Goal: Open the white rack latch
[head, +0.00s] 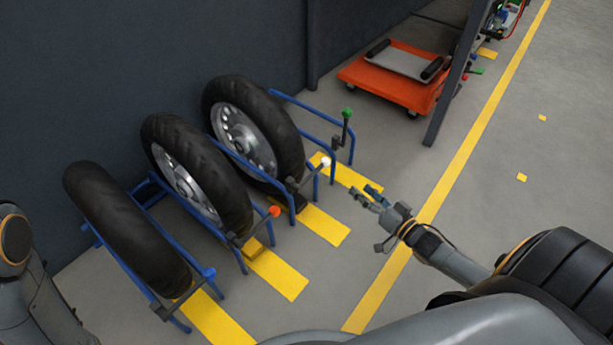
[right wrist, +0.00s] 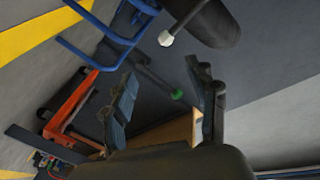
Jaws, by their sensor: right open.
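The white rack latch (head: 326,162) is a dark lever with a white ball knob, on the blue rack (head: 333,155) by the far wheel. Its lever slants out to the right. The knob also shows in the right wrist view (right wrist: 165,39), above the gap between my fingers. My right gripper (head: 366,193) is open and empty, to the right of and apart from the knob. In the right wrist view its two fingers (right wrist: 163,88) stand spread. My left gripper is out of view; only part of my left arm shows at the left edge.
Latches with a green knob (head: 348,113), an orange knob (head: 274,211) and a blue knob (head: 209,273) stand nearby. Three wheels (head: 253,130) stand in the rack. An orange cart (head: 392,92) is at the back.

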